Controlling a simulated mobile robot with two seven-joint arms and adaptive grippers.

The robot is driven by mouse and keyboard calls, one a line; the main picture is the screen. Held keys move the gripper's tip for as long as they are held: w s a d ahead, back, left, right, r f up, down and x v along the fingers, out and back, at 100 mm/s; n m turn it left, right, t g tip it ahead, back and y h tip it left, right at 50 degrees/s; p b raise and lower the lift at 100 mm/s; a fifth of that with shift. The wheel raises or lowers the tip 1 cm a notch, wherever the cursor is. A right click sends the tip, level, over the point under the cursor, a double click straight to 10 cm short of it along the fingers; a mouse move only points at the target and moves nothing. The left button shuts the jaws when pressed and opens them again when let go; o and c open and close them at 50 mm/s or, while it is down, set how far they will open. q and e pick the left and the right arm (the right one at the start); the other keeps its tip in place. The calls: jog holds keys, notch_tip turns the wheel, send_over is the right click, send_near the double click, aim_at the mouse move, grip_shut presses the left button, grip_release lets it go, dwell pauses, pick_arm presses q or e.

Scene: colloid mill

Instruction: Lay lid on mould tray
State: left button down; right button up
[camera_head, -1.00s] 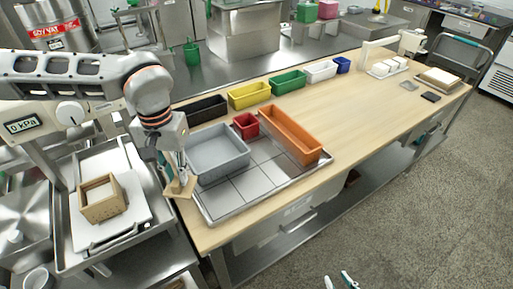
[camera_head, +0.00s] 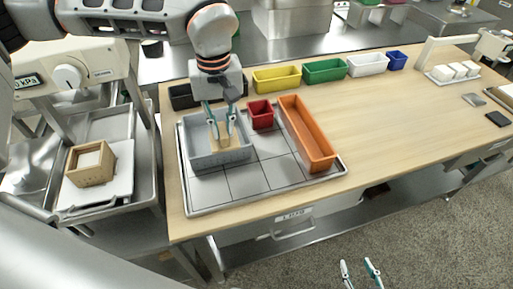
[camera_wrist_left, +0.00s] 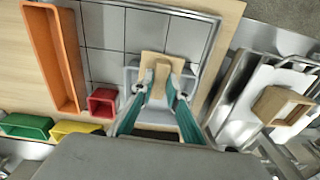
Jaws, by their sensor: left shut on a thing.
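My left gripper (camera_head: 221,116) is shut on the lid (camera_head: 219,141), a small light-wood plate with a raised grip. It holds the lid over the grey bin (camera_head: 240,158); the exact height is unclear. The lid also shows between the fingers in the left wrist view (camera_wrist_left: 148,97). A square wooden mould (camera_head: 88,176) with white filling stands on a white board in a metal tray (camera_head: 148,178) at the left, apart from the lid. The mould also shows in the left wrist view (camera_wrist_left: 268,103). My right gripper (camera_head: 360,272) is empty, its fingertips apart at the bottom edge.
A gridded metal tray (camera_head: 262,178) carries the grey bin, a red bin (camera_head: 261,122) and a long orange bin (camera_head: 318,155). Black, yellow, green, white and blue bins line the back. A gauge box (camera_head: 65,76) stands above the left tray. The table's right-middle is clear.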

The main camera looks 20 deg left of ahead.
aim_at(237, 140)
pick_arm(q)
jog(key=d+n, duration=0.1)
jog(key=n, duration=0.1)
jog(key=d+r+n, duration=0.1)
jog(key=n, duration=0.1)
jog(key=d+r+n+b, duration=0.1)
jog(key=n, duration=0.2)
jog(key=shift+w+r, duration=0.25)
jog(key=shift+w, duration=0.15)
jog(key=d+r+n+b, duration=0.2)
jog(key=d+r+n, duration=0.2)
jog(key=n, duration=0.8)
jog(key=f, duration=1.9)
jog(key=shift+s+d+f+b, duration=0.2)
jog(key=shift+s+f+b, duration=0.1)
jog(key=shift+s+f, duration=0.1)
pick_arm(e)
jog(key=f, duration=0.3)
jog(key=s+f, duration=0.1)
jog(key=f, duration=0.1)
jog(key=shift+w+r, duration=0.1)
pick_arm(q)
jog(key=shift+f, duration=0.15)
jog(key=c, duration=2)
grip_release()
